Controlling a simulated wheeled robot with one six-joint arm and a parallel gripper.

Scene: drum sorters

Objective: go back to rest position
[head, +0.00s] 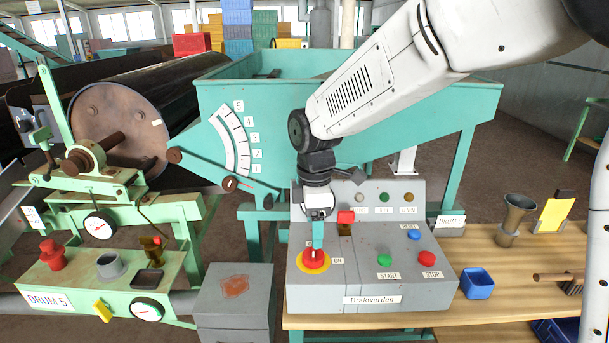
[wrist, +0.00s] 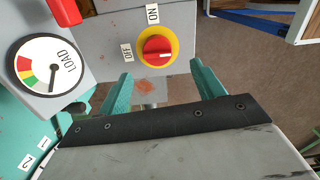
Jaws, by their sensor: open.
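My gripper (head: 318,236) points down over the left part of the grey control box (head: 372,276). In the wrist view its teal fingers (wrist: 161,85) are apart with nothing between them. A red rotary knob on a yellow disc (head: 313,259) lies just below the fingertips in the head view. In the wrist view the knob (wrist: 158,48) shows clear of the fingers, between OFF and ON labels; its handle points toward OFF. My arm reaches in from the upper right and hides part of the box's upper left.
A teal hopper (head: 270,110) with a numbered scale stands behind the box. A green drum stand (head: 110,280) is at left, a grey cabinet (head: 235,300) beside the box. A blue bin (head: 477,284) and a metal cup (head: 514,215) stand on the wooden bench at right.

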